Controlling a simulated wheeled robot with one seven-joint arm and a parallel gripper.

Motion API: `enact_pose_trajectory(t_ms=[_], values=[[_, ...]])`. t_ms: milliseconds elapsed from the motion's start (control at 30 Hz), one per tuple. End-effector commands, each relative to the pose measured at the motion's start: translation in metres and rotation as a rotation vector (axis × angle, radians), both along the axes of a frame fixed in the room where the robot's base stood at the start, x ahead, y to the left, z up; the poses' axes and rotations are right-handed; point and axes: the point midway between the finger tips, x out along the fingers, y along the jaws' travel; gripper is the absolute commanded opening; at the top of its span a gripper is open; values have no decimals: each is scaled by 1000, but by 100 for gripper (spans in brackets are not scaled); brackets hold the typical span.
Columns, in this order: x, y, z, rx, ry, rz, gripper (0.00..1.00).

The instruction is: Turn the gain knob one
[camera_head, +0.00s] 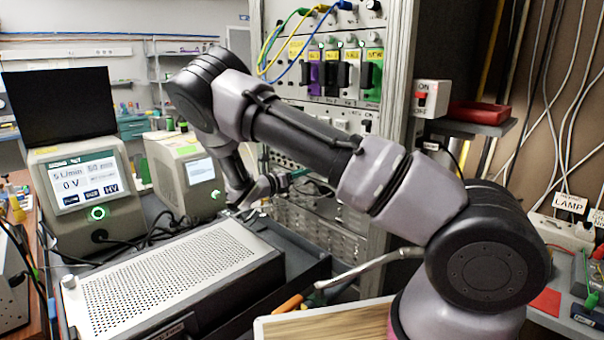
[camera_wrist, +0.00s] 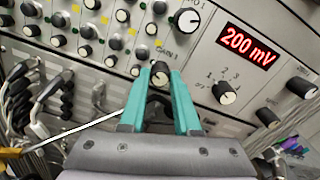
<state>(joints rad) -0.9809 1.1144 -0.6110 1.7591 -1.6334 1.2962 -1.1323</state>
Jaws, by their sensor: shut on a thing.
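The gain knob one (camera_wrist: 158,68), a small knob with a pale cap, sits on the grey panel just below the "GAIN 1" label. In the wrist view my gripper (camera_wrist: 164,72) has its two teal fingers on either side of this knob and is shut on it. The lower part of the knob is partly hidden between the fingers. In the head view my gripper (camera_head: 272,184) is small and reaches the rack behind my arm. The knob cannot be made out there.
Several small knobs crowd the panel at upper left. A larger knob (camera_wrist: 188,20) stands above right of the gripper. A numbered selector knob (camera_wrist: 225,93) and a red display (camera_wrist: 248,46) reading 200 mV are to the right. Cables hang at left. A perforated box (camera_head: 170,270) stands before the rack.

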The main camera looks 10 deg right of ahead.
Motion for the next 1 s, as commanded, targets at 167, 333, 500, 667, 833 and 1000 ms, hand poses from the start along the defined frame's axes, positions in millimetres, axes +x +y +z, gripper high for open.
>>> enact_pose_trajectory(t_ms=[167,333,500,667,833,1000], values=[[0,1,0,-23,36,2,0],[0,1,0,-31,48,2,0],[0,1,0,-32,49,2,0],[0,1,0,-32,49,2,0],[0,1,0,-31,48,1,61],[0,0,0,-31,48,1,61]])
